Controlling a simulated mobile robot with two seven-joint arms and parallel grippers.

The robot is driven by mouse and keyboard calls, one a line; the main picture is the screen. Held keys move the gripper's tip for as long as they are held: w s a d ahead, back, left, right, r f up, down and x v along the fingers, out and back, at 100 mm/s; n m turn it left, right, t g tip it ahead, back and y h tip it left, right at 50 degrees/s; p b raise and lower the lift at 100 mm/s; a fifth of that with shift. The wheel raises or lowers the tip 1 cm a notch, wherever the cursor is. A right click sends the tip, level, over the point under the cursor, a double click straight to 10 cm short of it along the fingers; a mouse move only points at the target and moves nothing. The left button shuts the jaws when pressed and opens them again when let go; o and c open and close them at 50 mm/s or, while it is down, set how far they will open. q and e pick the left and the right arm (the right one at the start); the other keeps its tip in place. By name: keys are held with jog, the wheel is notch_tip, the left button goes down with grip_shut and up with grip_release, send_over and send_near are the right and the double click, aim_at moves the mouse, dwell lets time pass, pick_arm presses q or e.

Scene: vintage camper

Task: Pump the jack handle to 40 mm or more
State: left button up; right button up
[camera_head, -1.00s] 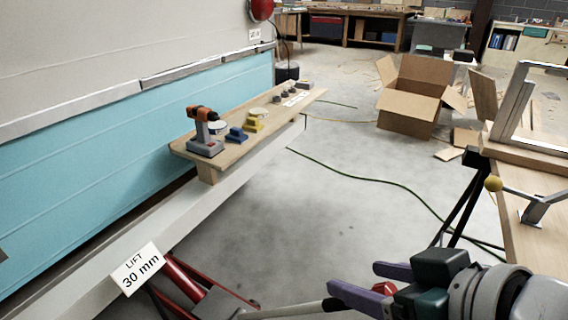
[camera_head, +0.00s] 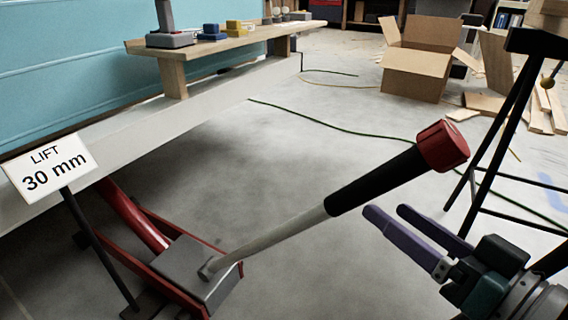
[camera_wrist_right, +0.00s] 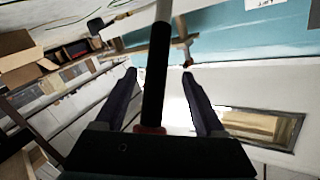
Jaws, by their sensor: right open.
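The red floor jack (camera_head: 180,270) stands on the floor under the camper's pale sill, with a grey block at its handle socket. Its handle (camera_head: 268,240) slants up to the right, with a black grip (camera_head: 375,180) and a red end knob (camera_head: 443,146). A sign (camera_head: 50,168) reads "LIFT 30 mm". My right gripper (camera_head: 388,218) is open, just below and right of the black grip in the head view. In the right wrist view the black grip (camera_wrist_right: 155,85) runs between the two spread fingers; I cannot tell whether they touch it. My left gripper is out of view.
A wooden shelf board (camera_head: 215,45) with a tool and small blocks sits along the camper side. A black trestle leg (camera_head: 500,140) stands right of the handle. A cardboard box (camera_head: 415,70) and wood scraps lie behind.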

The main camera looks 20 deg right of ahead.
jog(key=shift+t, duration=0.4)
jog(key=w+b, duration=0.1)
jog(key=w, duration=0.2)
jog(key=w+b, duration=0.2)
jog(key=w, duration=0.1)
jog(key=w+a+b, duration=0.1)
jog(key=w, duration=0.2)
jog(key=shift+w+f, duration=0.2)
jog(key=shift+w, duration=0.15)
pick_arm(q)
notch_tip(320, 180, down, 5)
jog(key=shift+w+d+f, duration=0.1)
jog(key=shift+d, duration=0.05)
pick_arm(e)
jog(key=c, duration=0.5)
grip_shut()
